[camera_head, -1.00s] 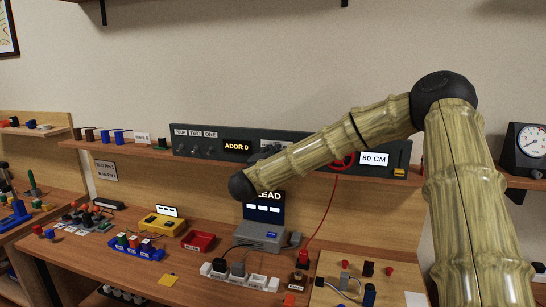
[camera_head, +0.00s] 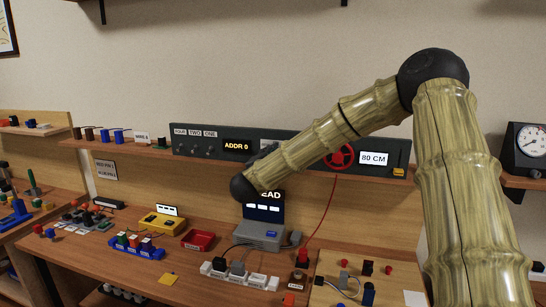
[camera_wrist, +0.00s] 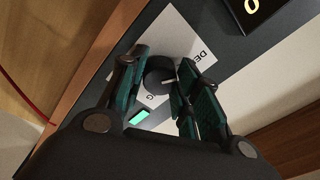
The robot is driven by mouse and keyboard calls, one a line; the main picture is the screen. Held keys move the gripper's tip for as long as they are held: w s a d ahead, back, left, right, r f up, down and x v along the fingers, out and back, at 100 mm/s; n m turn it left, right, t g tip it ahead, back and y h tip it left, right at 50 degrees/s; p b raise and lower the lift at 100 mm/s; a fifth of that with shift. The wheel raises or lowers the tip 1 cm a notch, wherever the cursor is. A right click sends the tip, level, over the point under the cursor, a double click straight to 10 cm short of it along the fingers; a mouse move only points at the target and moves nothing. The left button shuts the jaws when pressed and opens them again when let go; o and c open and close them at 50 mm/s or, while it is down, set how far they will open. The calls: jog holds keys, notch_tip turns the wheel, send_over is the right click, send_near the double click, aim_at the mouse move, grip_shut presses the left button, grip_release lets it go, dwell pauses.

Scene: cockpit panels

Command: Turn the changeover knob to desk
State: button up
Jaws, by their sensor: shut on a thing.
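In the wrist view, the changeover knob (camera_wrist: 157,76) is round and dark with a white pointer line. It sits on a white label plate (camera_wrist: 168,38) on the dark panel. The pointer faces right in the picture, toward the right finger. My gripper (camera_wrist: 162,72) has its fingers on both sides of the knob, shut on it. A lit green rectangle (camera_wrist: 138,116) shows below. In the head view, my arm hides the knob and most of my gripper.
The dark panel (camera_head: 224,157) stands on the shelf, with an "ADDR 0" display (camera_head: 238,146), a red handwheel (camera_head: 340,157) and an "80 CM" display (camera_head: 374,158). Below, the bench holds a grey box (camera_head: 258,236), a red tray (camera_head: 198,240) and a yellow box (camera_head: 162,223).

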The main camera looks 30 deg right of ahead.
jog(key=shift+f, duration=0.2)
jog(key=o, duration=1)
jog(key=shift+a+r, duration=0.1)
jog(key=shift+a, duration=0.05)
jog(key=v, duration=1.1)
jog(key=shift+s+a, duration=0.25)
jog(key=shift+a, duration=0.05)
